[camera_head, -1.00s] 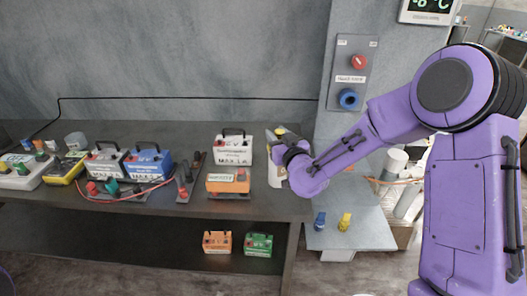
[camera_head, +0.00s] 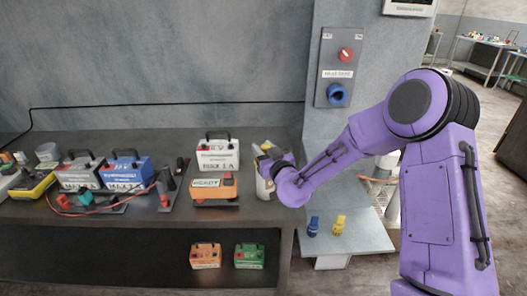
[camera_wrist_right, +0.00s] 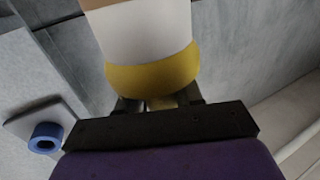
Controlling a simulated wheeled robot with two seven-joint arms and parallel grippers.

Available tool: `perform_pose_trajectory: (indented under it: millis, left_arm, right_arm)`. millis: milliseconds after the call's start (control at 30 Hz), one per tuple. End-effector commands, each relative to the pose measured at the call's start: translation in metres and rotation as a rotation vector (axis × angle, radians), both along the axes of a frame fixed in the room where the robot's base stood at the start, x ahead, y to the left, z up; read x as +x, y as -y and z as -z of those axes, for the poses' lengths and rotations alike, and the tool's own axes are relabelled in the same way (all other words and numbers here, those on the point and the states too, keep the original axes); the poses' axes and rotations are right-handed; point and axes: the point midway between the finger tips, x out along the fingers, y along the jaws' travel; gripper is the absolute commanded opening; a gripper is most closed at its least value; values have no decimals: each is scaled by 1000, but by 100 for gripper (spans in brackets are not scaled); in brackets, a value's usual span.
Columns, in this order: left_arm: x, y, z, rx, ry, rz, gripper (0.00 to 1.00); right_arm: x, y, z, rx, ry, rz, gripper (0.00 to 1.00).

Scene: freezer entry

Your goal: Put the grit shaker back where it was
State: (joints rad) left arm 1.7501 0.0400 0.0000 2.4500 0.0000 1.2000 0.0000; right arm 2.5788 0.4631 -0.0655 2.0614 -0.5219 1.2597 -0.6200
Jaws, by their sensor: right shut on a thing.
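The grit shaker is a pale container with a yellow end; in the head view its body (camera_head: 264,187) shows at the right end of the dark bench, partly hidden by my right gripper (camera_head: 272,160). In the right wrist view the shaker's white body (camera_wrist_right: 148,35) and yellow end (camera_wrist_right: 152,75) fill the upper middle. My right gripper (camera_wrist_right: 158,104) is shut on the yellow end. I cannot tell whether the shaker's base touches the bench. My left gripper is out of view.
A white battery (camera_head: 218,154) and an orange battery (camera_head: 214,188) stand just left of the shaker. Blue (camera_head: 313,226) and yellow (camera_head: 338,225) small items sit on the lower grey shelf (camera_head: 365,238). A wall panel (camera_head: 340,66) carries red and blue knobs.

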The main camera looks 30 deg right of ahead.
Motion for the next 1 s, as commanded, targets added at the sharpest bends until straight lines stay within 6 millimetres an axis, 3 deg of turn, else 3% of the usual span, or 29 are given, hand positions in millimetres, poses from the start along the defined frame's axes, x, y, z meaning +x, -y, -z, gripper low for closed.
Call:
perform_pose_trajectory:
  millis: [67,100,133,167,533,867,1000]
  left_arm:
    - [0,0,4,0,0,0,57]
    - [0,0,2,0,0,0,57]
    - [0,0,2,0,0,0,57]
    - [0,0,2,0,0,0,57]
    - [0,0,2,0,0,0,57]
    - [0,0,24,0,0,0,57]
    - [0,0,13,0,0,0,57]
  right_arm:
    - [0,0,3,0,3,0,0]
    - [0,0,2,-1,0,1,48]
    - [-1,1,2,-1,0,1,58]
    - [-1,1,2,-1,0,1,61]
    - [-7,0,0,0,0,2,61]
    - [-87,-12,1,-2,1,1,61]
    - [-111,-16,-4,-2,-2,3,61]
